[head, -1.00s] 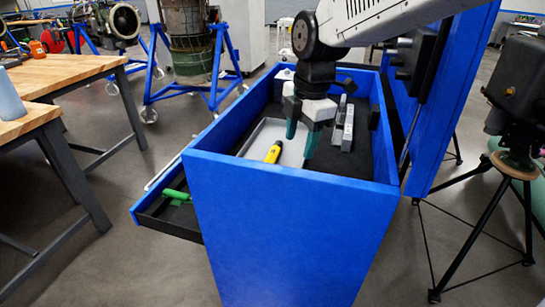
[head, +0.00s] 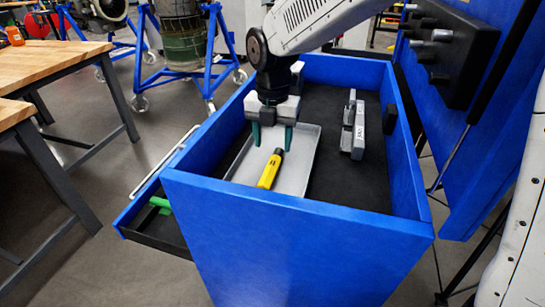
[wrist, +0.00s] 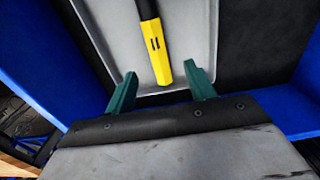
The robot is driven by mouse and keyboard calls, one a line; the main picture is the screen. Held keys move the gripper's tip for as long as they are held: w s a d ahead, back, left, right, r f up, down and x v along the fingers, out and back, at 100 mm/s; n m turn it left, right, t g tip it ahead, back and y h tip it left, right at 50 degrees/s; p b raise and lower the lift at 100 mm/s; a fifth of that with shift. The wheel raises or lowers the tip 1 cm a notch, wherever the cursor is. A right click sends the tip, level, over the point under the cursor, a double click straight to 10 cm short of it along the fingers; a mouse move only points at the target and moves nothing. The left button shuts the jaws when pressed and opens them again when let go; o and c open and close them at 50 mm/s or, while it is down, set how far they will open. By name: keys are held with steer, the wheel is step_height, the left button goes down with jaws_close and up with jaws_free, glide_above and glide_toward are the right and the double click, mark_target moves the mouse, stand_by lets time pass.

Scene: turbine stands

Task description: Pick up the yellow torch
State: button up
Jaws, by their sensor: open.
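The yellow torch (head: 269,171) has a black end and lies on a grey tray (head: 303,163) inside the blue cabinet top. It also shows in the wrist view (wrist: 156,50), with its yellow end pointing toward the gap between my fingers. My gripper (head: 272,142) is open and empty, its green fingertips pointing down above the tray, just behind the torch in the head view. In the wrist view my gripper (wrist: 162,90) has its fingers on either side of the torch's line, apart from it. The gap in height cannot be told exactly.
Blue walls (head: 290,204) surround the tray. Grey metal blocks (head: 354,128) stand on the black liner to the right. An open drawer (head: 152,229) with a green item juts out at left. The raised blue lid (head: 500,120) is at right.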

mark_target(272, 164)
steer(key=shift+w+f, duration=0.2)
steer(key=shift+f, duration=0.05)
steer(key=f, duration=0.7)
steer(key=shift+w+f, duration=0.15)
steer(key=shift+w, duration=0.2)
jaws_close()
